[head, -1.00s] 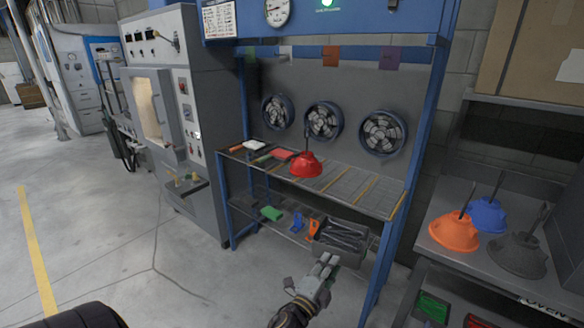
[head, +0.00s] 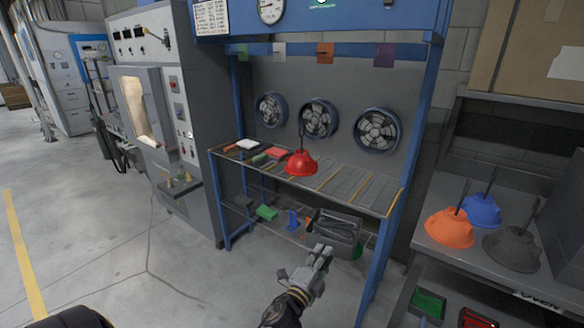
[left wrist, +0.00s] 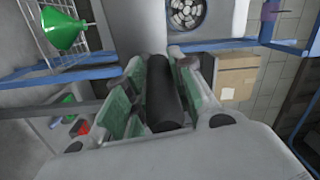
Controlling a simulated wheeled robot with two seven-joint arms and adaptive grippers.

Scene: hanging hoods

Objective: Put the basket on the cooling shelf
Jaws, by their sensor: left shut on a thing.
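The grey basket (head: 343,233) shows in the head view, in front of the right part of the rack's lower level, below the cooling shelf's height. My left gripper (head: 321,254) is at its near side. In the left wrist view, the left gripper's green-padded fingers (left wrist: 151,95) are shut on a thick black bar (left wrist: 163,92), which looks like the basket's handle. The cooling shelf (head: 345,183) is a slatted top with yellow strips, below several fans. A red hood (head: 301,165) stands at its middle left; the right half looks empty. My right gripper is not in view.
The rack's blue right front post (head: 380,256) stands just right of the basket. Orange (head: 449,229), blue (head: 482,211) and grey (head: 512,248) hoods sit on a bench at right. A green hood (left wrist: 63,32) by wire mesh shows in the left wrist view.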

